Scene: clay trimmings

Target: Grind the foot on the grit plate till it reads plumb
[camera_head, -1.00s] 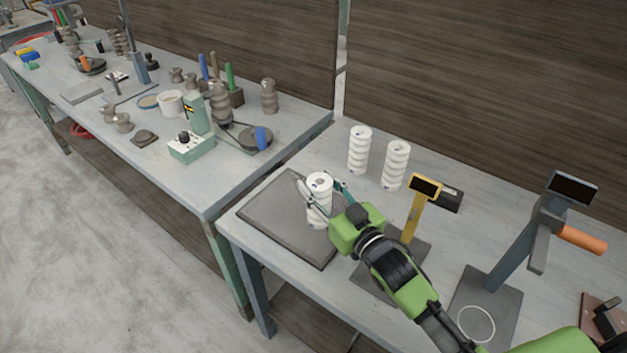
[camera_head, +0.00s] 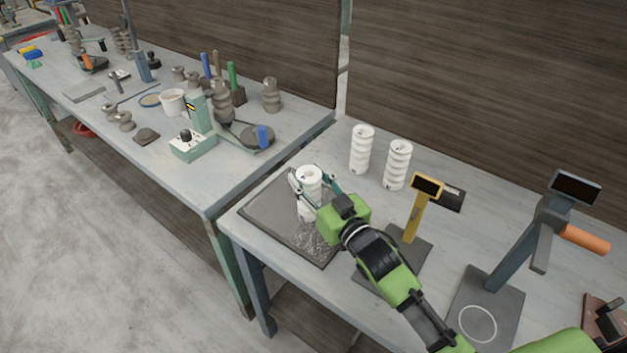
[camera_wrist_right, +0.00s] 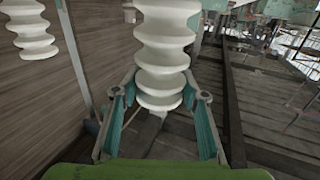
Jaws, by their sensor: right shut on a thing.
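The dark grit plate (camera_head: 262,208) lies flat at the left end of the near bench, with pale speckled residue (camera_head: 316,240) on its front right part. My right gripper (camera_head: 310,190) is shut around a white ribbed insulator (camera_head: 309,175) that stands about upright over the plate. Its foot is mostly hidden, so I cannot tell for sure if it touches. In the right wrist view the insulator (camera_wrist_right: 164,50) sits between the teal fingers (camera_wrist_right: 160,118). A yellow post gauge (camera_head: 419,205) with a dark display stands right of the plate; I cannot read it. My left gripper is out of view.
Two white ribbed insulators (camera_head: 361,150) (camera_head: 397,165) stand behind the plate. A grey stand (camera_head: 520,245) with a screen and orange handle is at the right. The left bench (camera_head: 190,205) holds a green control box (camera_head: 192,147) and several grey clay pieces.

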